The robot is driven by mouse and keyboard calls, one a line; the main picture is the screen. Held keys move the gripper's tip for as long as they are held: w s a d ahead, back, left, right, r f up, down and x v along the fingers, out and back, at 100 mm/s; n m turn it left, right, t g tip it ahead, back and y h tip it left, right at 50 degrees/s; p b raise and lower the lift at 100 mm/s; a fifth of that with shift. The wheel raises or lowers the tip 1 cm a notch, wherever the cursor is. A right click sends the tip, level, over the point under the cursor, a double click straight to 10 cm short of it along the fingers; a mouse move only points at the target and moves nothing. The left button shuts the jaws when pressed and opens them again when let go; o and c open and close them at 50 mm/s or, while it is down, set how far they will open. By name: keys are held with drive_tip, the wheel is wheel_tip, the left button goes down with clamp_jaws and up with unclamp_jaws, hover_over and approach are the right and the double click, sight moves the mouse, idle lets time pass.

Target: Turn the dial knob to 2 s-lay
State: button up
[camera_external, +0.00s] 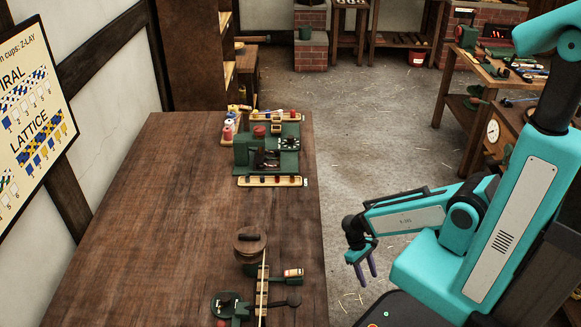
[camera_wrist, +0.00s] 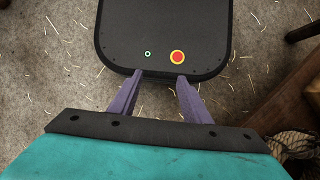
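A green machine (camera_external: 243,152) stands at the far end of the wooden table in the external view. A small dark dial (camera_external: 289,143) with white marks sits on its right part. It looks like the dial knob, but its labels and setting are too small to read. My gripper (camera_external: 368,281) hangs beyond the table's right edge, well apart from the machine and pointing down. In the wrist view my gripper (camera_wrist: 160,77) has its two purple fingers spread with nothing between them. The dial is not in the wrist view.
A yellow strip with dark knobs (camera_external: 270,181) lies before the machine. Red and white spools (camera_external: 229,128) stand at its left. A second green device (camera_external: 230,308) and a wooden-topped pot (camera_external: 250,243) are at the near end. The table's middle (camera_external: 170,210) is bare.

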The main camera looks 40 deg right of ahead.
drive_tip(key=w+d+r+m+t+h+p, duration=0.1)
drive_tip(key=w+d+r+m+t+p, duration=0.1)
drive_tip(key=w+d+r+m, duration=0.7)
drive_tip(key=w+d+r+t+h+p, duration=0.15)
drive_tip(key=w+d+r, duration=0.35)
drive_tip(key=w+r, duration=0.85)
drive_tip(key=w+d+r+m+t+h+p, duration=0.1)
drive_tip(key=w+d+r+m+t+p, duration=0.15)
drive_tip(key=w+d+r+m, duration=0.85)
drive_tip(key=w+a+r+n, duration=0.2)
drive_tip(key=w, duration=0.2)
drive_tip(key=w+a+r+n+y+b, duration=0.1)
drive_tip(key=w+a, duration=0.2)
drive_tip(key=w, duration=0.2)
drive_tip(key=w+a+r+n, duration=0.2)
drive_tip(key=w, duration=0.3)
drive_tip(key=shift+a+r+n+y+b, duration=0.3)
drive_tip(key=shift+a+r+y+b, duration=0.05)
drive_tip(key=shift+a, duration=0.05)
wheel_tip(320, 180, up, 10)
drive_tip(key=y+b, duration=0.2)
hover_over(291, 137)
drive_tip(key=shift+r, duration=0.45)
drive_tip(key=shift+d+f, duration=0.1)
drive_tip(key=shift+w+f+p, duration=0.1)
drive_tip(key=shift+f+p, duration=1.75)
drive_tip(key=shift+f, duration=5)
